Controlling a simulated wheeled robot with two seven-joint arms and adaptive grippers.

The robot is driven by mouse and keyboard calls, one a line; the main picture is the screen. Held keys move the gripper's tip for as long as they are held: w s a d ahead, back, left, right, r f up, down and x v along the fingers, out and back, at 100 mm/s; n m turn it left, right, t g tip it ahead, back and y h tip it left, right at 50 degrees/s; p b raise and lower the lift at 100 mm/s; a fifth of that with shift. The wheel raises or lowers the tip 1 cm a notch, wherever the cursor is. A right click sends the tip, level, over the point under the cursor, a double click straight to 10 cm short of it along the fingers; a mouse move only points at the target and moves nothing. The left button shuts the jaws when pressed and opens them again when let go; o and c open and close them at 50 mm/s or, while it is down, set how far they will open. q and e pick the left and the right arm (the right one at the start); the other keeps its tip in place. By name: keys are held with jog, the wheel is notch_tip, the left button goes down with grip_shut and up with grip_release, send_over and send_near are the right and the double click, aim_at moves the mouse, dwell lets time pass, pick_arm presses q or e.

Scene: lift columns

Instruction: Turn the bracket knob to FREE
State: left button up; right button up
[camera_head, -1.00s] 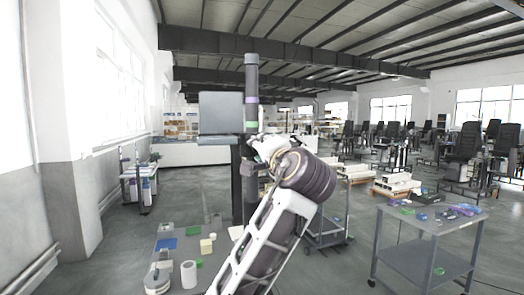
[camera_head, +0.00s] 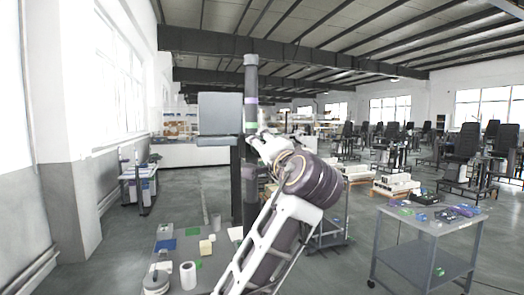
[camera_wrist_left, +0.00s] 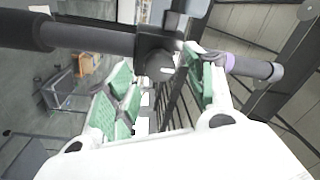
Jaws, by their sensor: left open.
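The dark lift column (camera_head: 251,95) has a purple and a green band and carries a grey panel (camera_head: 220,112) on its left. In the left wrist view the column (camera_wrist_left: 90,38) runs sideways across the top, with a dark bracket on it. The bracket's round dark knob (camera_wrist_left: 160,68) with a small pale mark faces the camera. My left gripper (camera_wrist_left: 160,88) is open, its green-padded fingers on either side of the knob's line. I cannot tell whether they touch it. In the head view my left gripper (camera_head: 264,145) is beside the column, partly hidden by my arm. My right gripper is not in view.
A low table (camera_head: 164,228) with small blocks and a white roll stands in front of the column. A grey cart (camera_head: 430,226) with small items is at right. A trolley with a box (camera_wrist_left: 88,64) shows in the left wrist view.

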pick_arm(q)
jog(key=v, duration=1)
jog(key=shift+s, duration=0.2)
jog(key=shift+f, duration=0.1)
